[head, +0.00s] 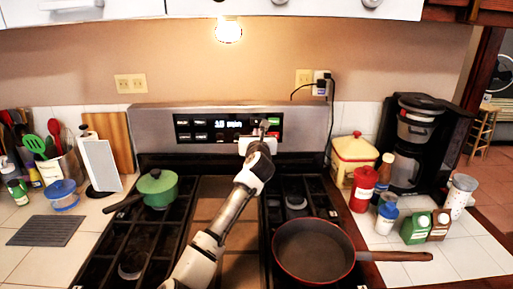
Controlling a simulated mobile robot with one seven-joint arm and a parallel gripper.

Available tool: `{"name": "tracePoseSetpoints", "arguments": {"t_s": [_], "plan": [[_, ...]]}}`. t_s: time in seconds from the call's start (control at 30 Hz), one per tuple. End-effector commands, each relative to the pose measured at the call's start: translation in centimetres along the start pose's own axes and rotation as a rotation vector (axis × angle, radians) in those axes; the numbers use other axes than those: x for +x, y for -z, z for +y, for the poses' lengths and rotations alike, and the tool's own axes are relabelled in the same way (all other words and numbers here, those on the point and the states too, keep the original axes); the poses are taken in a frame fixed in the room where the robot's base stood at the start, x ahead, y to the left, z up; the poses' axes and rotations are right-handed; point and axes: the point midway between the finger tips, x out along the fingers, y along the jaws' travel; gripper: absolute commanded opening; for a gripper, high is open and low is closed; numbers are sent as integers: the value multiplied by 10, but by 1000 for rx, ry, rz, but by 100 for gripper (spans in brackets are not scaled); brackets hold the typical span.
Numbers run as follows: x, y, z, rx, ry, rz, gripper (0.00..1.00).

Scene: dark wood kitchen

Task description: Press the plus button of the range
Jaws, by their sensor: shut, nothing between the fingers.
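The range (153,118) stands in the middle of the head view, with burner grates and a steel backguard. My gripper (264,122) is shut and empty, in front of the right part of the panel. It covers some of the buttons there. The plus button cannot be told apart at this size, and I cannot tell whether the fingertips touch the panel.
A green lidded pot (158,187) sits on the left grates, and a large pan (312,250) on the right front. Utensils and a cutting board (115,141) crowd the left counter. A coffee maker (411,145), canister (354,158) and small bottles fill the right counter.

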Motion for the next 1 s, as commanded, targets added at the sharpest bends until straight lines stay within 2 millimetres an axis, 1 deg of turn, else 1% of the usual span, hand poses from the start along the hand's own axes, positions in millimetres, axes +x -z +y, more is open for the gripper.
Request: {"name": "tracePoseSetpoints", "arguments": {"t_s": [0.03,0.2,0.3,0.4,0.57,1.0], "plan": [[-10,3,1,0,1,-3,0],[-36,3,0,0,1,-1,0],[-46,2,1,1,0,-1,0],[-53,2,0,1,1,0,0],[-57,1,0,1,-1,2,0],[-56,1,0,1,0,1,0]]}}
